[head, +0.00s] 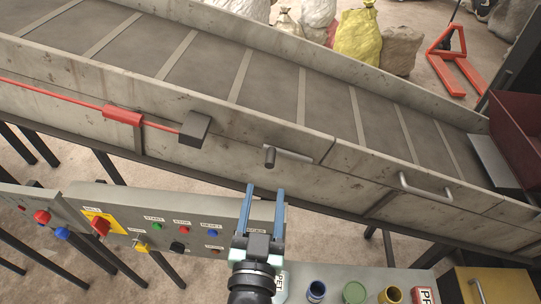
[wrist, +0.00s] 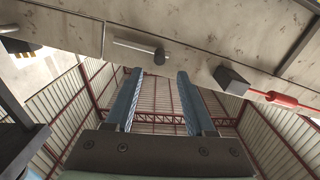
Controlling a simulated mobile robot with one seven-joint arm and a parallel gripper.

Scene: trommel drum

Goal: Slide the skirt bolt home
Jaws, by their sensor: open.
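The skirt bolt is a light metal rod (head: 295,155) with a dark round knob (head: 270,157) at its left end, lying along the conveyor's grey side skirt (head: 235,150). Its right end stops short of a seam in the skirt. In the wrist view the rod (wrist: 134,46) and knob (wrist: 160,56) appear just beyond my fingertips, with the knob between the finger lines. My gripper (head: 265,189) is open and empty, below the knob in the head view and not touching it. Both blue fingers also show in the wrist view (wrist: 160,72).
A dark box (head: 196,129) with a red pull cord (head: 122,116) sits left of the bolt. A handle (head: 425,187) is to its right.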

